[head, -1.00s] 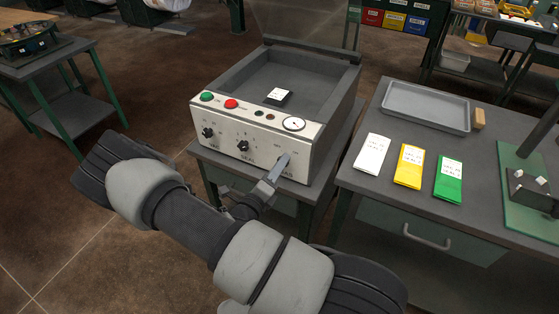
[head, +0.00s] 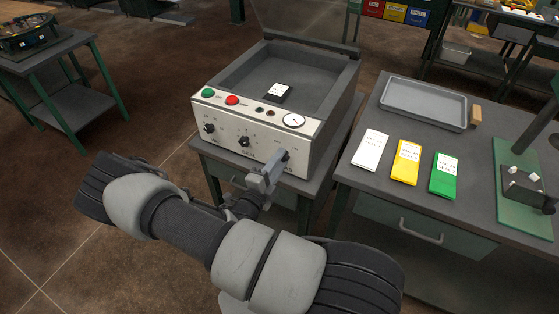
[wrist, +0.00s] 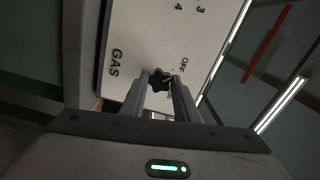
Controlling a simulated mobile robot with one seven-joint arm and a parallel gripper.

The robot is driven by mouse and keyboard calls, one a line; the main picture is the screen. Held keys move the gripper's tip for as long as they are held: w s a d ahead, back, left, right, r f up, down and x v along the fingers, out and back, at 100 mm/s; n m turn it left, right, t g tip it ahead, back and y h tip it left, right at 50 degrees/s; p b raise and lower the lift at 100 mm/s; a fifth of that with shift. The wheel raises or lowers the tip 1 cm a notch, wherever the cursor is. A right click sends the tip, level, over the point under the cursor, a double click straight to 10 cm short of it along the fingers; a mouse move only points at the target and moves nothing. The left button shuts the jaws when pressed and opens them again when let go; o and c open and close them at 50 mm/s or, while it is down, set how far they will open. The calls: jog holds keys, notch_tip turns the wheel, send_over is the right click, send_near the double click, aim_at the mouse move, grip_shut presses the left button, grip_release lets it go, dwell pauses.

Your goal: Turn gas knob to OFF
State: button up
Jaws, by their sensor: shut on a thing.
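The gas knob (wrist: 159,79) is a small dark lobed knob on the machine's pale front panel (head: 232,131). In the wrist view it sits between the fingertips of my gripper (wrist: 161,84), with the GAS label to its left and the OFF mark just to its upper right. My gripper is shut on the knob. In the head view my gripper (head: 277,160) reaches the panel's lower right, below the round gauge, and hides the knob. I cannot tell exactly where the knob points.
The panel also carries a left knob (head: 209,127), a middle knob (head: 244,141), a green button (head: 208,92) and a red button (head: 232,100). A workbench to the right holds white, yellow and green packets (head: 405,162) and a grey tray (head: 425,103).

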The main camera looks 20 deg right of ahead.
dwell(0.4)
jog(key=o, duration=1)
jog(key=shift+o, duration=0.2)
jog(key=shift+a, duration=0.1)
jog(key=v, duration=1.7)
jog(key=shift+s, duration=0.2)
jog(key=shift+f, duration=0.1)
